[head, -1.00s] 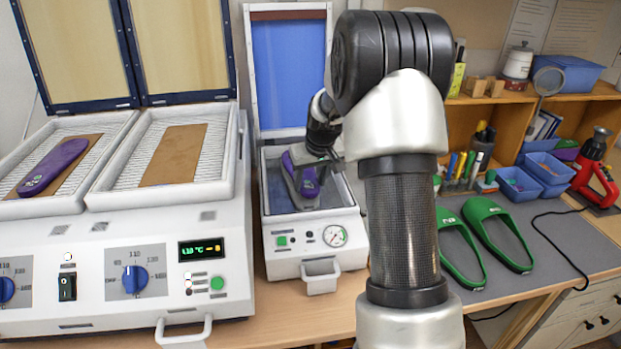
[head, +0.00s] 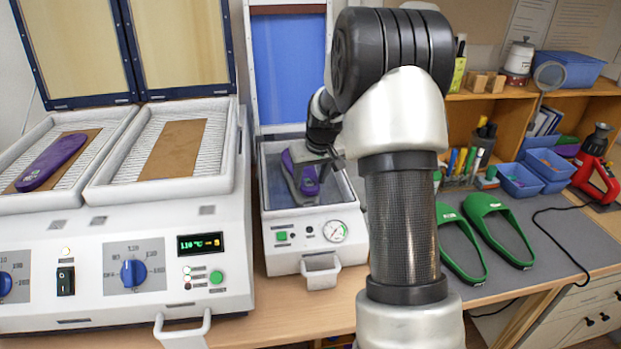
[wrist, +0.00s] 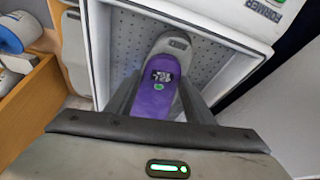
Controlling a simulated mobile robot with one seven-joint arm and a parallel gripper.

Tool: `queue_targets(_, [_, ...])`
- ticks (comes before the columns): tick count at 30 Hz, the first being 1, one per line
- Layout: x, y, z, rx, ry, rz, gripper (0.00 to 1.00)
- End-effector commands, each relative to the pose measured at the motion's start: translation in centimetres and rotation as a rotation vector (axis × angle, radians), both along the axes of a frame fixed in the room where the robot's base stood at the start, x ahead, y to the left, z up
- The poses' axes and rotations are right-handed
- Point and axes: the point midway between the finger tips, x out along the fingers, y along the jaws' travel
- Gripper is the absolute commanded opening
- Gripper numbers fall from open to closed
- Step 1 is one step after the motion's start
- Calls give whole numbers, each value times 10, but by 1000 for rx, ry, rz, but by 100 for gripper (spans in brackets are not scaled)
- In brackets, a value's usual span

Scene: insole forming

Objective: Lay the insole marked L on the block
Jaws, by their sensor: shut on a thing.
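A purple insole (wrist: 156,97) is held in my gripper (wrist: 158,108); it also shows in the head view (head: 308,181). It bears a dark patch with pale print and a small green mark; I cannot read the print surely. It lies over or right against the grey block (wrist: 176,44) in the forming box, and its far part overlaps the block. I cannot tell whether it rests fully on it. My gripper also shows in the head view (head: 312,160), partly hidden by my arm. A second purple insole (head: 52,161) lies on the left heater tray.
The forming box (head: 345,219) has its blue-lined lid (head: 289,70) raised, and its rim surrounds my gripper. The two-tray heater (head: 190,262) stands open at left; a brown sheet (head: 174,149) lies on its right tray. Green sandals (head: 500,230) lie on the grey mat at right.

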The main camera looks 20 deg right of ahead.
Motion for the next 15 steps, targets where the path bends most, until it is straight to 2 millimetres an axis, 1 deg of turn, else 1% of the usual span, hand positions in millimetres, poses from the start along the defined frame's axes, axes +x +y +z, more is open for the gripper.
queue_targets(14, [0, 0, -1, 0, 0, 0, 25])
queue_targets(15, [0, 0, -1, 0, 0, 0, 51])
